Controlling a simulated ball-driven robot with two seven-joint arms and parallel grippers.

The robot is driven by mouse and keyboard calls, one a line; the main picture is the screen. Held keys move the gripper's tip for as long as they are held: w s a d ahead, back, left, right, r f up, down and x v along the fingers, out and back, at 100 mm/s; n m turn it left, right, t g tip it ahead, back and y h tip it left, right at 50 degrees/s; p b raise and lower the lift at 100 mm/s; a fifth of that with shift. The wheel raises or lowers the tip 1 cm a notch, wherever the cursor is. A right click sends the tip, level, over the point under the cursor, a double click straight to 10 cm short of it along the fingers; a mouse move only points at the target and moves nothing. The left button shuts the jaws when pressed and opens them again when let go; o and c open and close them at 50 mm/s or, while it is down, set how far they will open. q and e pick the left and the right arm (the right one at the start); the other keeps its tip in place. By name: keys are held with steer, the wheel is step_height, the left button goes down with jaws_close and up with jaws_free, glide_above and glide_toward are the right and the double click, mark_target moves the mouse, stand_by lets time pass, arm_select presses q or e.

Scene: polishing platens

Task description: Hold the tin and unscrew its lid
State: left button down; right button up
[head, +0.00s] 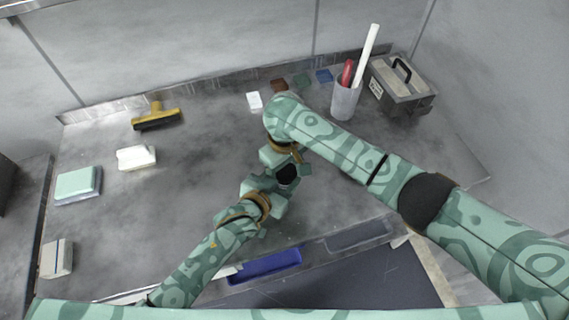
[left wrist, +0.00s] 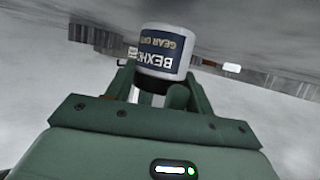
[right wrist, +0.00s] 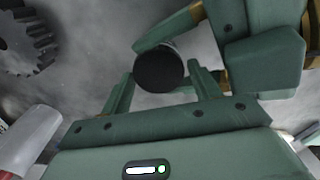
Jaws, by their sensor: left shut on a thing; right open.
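The tin shows in the left wrist view as a white can (left wrist: 165,52) with a dark blue label, its lettering upside down in that view. My left gripper (left wrist: 163,85) is shut on it. In the head view the tin's black round lid (head: 287,174) faces up between my two grippers; its body is mostly hidden. The lid also shows in the right wrist view (right wrist: 159,68). My right gripper (right wrist: 164,92) is open, with its fingertips on either side of the lid's near edge and a visible gap on each side. I cannot tell how high it is above the lid.
A cup (head: 345,102) with red and white sticks and a grey toolbox (head: 400,88) stand at the back right. A dark gear (right wrist: 27,45) lies near my right gripper. A blue tray (head: 265,266) is at the front edge.

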steer(key=c, duration=0.8)
steer(key=shift+o, duration=0.2)
steer(key=n, duration=1)
steer(key=shift+s+a+r, duration=0.1)
steer(key=shift+s, duration=0.05)
